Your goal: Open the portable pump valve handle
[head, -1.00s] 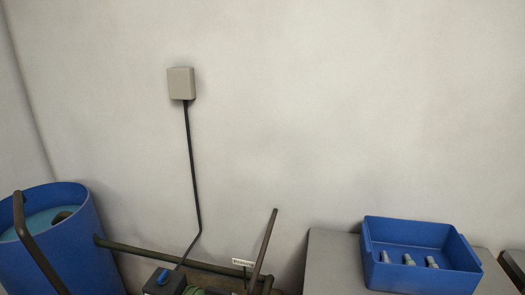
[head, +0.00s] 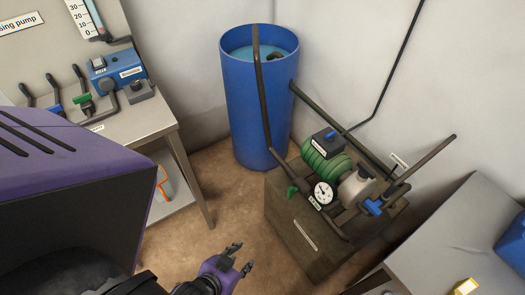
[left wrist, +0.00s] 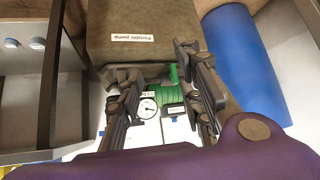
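The portable pump stands on a brown block (head: 290,232) right of centre in the head view. It has a ribbed green motor (head: 327,163), a white dial gauge (head: 323,194), a small green valve handle (head: 292,191) at its front left and a blue handle (head: 374,207) at its right. My left gripper (head: 243,257) is open and empty, in front of the block and apart from it. In the left wrist view its spread fingers (left wrist: 160,105) frame the gauge (left wrist: 148,107) and green motor; the green handle (left wrist: 174,73) shows between them. My right gripper is not in view.
A blue water barrel (head: 258,115) stands behind the pump with a dark pipe (head: 262,100) over its rim. A bench with valves and a blue box (head: 115,72) is at left. A grey table (head: 455,230) is at right. Open floor lies before the block.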

